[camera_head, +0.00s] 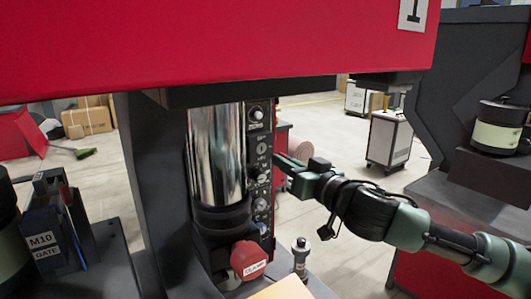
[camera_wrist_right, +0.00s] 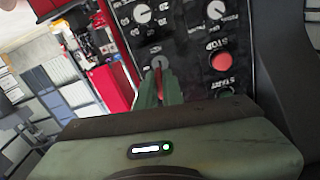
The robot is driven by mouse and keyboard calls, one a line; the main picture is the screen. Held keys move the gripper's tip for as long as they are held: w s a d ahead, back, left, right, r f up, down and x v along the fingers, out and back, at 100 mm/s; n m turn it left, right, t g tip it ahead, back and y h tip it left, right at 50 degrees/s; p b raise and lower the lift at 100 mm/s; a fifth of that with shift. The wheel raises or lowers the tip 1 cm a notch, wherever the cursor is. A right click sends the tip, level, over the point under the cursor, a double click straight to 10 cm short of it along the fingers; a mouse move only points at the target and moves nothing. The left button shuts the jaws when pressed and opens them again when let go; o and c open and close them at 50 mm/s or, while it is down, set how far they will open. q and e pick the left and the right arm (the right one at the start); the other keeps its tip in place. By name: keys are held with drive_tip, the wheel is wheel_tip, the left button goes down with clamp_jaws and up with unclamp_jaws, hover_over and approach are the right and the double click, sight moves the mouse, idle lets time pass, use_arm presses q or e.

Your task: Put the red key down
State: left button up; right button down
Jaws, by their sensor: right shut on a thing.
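My right gripper (camera_head: 280,163) reaches in from the right to the control panel (camera_head: 259,140) beside the shiny metal cylinder. In the right wrist view, my right gripper (camera_wrist_right: 160,88) is shut on the red key (camera_wrist_right: 159,80), which shows as a thin red sliver between the green fingers. The key's tip points at a round grey switch (camera_wrist_right: 156,62) on the panel. I cannot tell whether the key sits in the switch or is just in front of it. The key is hidden in the head view. My left gripper is not in view.
The panel carries knobs and a red stop button (camera_wrist_right: 221,62) close to the gripper. A red round knob (camera_head: 249,259) and a small metal post (camera_head: 300,250) stand below. A dark M10 gate box (camera_head: 50,235) is at left. A yellowish surface (camera_head: 284,289) is at the bottom.

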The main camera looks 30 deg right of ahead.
idle(0.3)
drive_tip(key=s+a+f+m+h, duration=0.1)
drive_tip(key=s+a+f+h, duration=0.1)
drive_tip(key=s+a+f, duration=0.6)
drive_tip(key=a+f, duration=0.3)
drive_tip(key=a, duration=0.1)
drive_tip(key=shift+a+m+h, duration=0.25)
drive_tip(key=shift+m+h, duration=0.05)
